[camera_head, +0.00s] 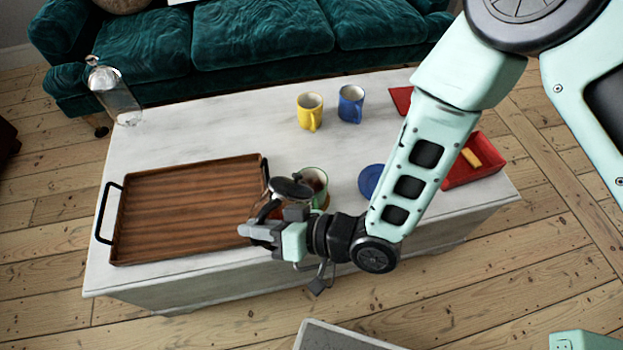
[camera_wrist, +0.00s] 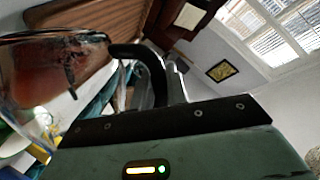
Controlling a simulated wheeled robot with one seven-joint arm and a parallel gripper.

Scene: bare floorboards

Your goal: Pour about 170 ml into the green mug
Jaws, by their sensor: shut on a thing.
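My gripper (camera_head: 258,230) is shut on the black handle of a glass pot with a black lid (camera_head: 290,188), held over the front of the table. In the wrist view the glass pot (camera_wrist: 75,75) looks tilted, with reddish-brown liquid inside and the black handle between my fingers (camera_wrist: 160,85). The green mug (camera_head: 324,194) stands on the table right beside the pot, partly hidden by the pot and my wrist. Reddish-brown shows inside its rim; its level cannot be told. Whether liquid is flowing from the spout cannot be made out.
A wooden tray (camera_head: 185,212) with black handles lies left of my gripper. Yellow (camera_head: 310,112) and blue (camera_head: 351,104) mugs stand behind. A blue plate (camera_head: 371,181) and a red tray (camera_head: 486,172) are to the right.

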